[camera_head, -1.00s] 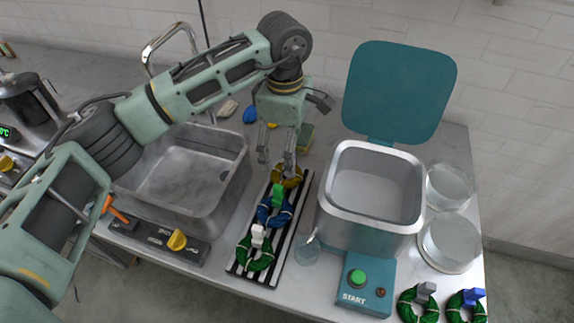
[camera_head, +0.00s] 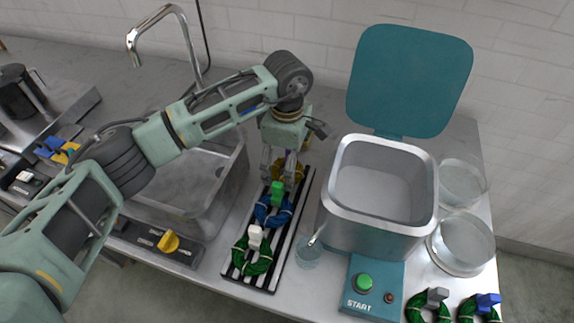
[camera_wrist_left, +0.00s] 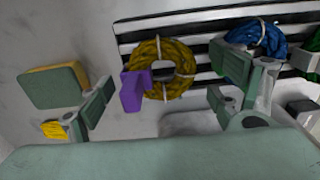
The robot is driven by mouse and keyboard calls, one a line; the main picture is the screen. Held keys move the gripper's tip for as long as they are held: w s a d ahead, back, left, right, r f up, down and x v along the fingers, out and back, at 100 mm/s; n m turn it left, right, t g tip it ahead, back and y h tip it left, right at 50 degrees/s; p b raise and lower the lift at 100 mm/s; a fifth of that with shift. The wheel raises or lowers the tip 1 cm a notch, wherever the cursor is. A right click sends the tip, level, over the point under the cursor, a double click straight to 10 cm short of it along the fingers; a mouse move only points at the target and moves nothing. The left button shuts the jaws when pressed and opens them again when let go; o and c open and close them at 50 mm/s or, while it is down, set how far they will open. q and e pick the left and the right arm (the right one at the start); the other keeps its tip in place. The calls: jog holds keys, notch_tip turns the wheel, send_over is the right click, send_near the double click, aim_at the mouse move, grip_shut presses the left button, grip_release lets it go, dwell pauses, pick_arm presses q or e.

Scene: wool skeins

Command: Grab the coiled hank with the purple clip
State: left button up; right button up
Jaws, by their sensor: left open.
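The coiled hank is a yellow-brown ring of yarn (camera_wrist_left: 172,68) with a purple clip (camera_wrist_left: 133,90) on its left side in the left wrist view. It lies at the far end of a black-and-white striped rack (camera_wrist_left: 125,27). In the head view the hank (camera_head: 290,170) is partly hidden behind my left gripper (camera_head: 282,180). My left gripper is open, its fingers on either side of the hank and clip in the left wrist view (camera_wrist_left: 165,100). I cannot tell whether they touch it. My right gripper is not in view.
A blue hank with a green clip (camera_head: 273,212) and a green hank with a white clip (camera_head: 252,262) lie nearer on the rack. A sink (camera_head: 190,185) is left, an open-lidded metal bin (camera_head: 345,215) right.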

pick_arm(q)
jog(key=shift+f, duration=0.7)
jog(key=shift+c, duration=0.7)
jog(key=c, duration=0.9)
jog(key=shift+r, duration=0.15)
